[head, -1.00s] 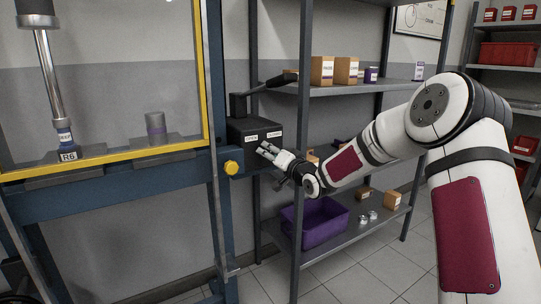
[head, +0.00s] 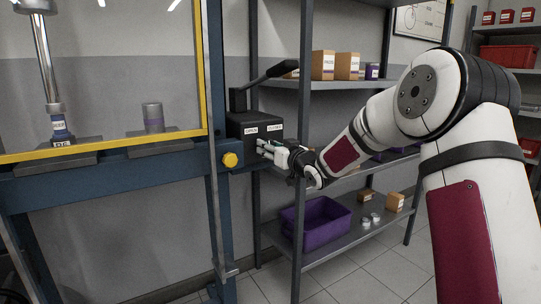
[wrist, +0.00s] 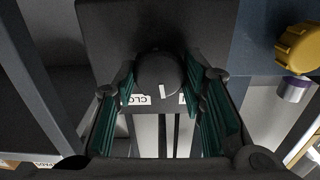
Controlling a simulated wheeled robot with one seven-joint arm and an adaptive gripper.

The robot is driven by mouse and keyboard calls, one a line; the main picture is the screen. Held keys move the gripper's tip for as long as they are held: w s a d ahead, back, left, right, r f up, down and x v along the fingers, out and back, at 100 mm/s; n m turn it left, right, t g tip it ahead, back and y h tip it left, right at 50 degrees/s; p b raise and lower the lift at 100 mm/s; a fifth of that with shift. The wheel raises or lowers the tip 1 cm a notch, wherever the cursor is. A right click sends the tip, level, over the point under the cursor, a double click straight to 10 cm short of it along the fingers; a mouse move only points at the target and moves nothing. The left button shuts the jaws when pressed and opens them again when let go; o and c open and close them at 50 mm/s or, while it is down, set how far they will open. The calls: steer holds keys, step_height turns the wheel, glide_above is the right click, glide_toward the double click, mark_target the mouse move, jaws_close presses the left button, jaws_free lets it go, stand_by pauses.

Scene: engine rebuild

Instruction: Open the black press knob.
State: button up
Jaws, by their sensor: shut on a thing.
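The black press knob (wrist: 158,70) is round with a white mark, which points toward the bottom of the wrist view. It sits on the face of a black box (wrist: 120,25), which shows in the head view (head: 248,122) with an "OPEN" label at left and another label at right. In the wrist view one label reads "CLO" and the other is mostly covered. My gripper (wrist: 165,85) has its teal-padded fingers on both sides of the knob and is shut on it. In the head view my gripper (head: 265,149) is against the box face and hides the knob.
A black lever (head: 295,72) rises from the box top and reaches right. A yellow knob (head: 230,160) is on the blue press frame (head: 110,178) at left. Shelves with boxes (head: 323,64) and a purple bin (head: 318,222) stand behind my arm.

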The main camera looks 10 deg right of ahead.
steer(key=n+b, duration=0.3)
steer(key=n, duration=0.1)
steer(key=shift+n+b, duration=0.3)
steer(key=shift+n, duration=0.1)
stand_by(0.5)
steer(key=o, duration=1.2)
steer(key=shift+c, duration=0.2)
steer(key=v, duration=1.2)
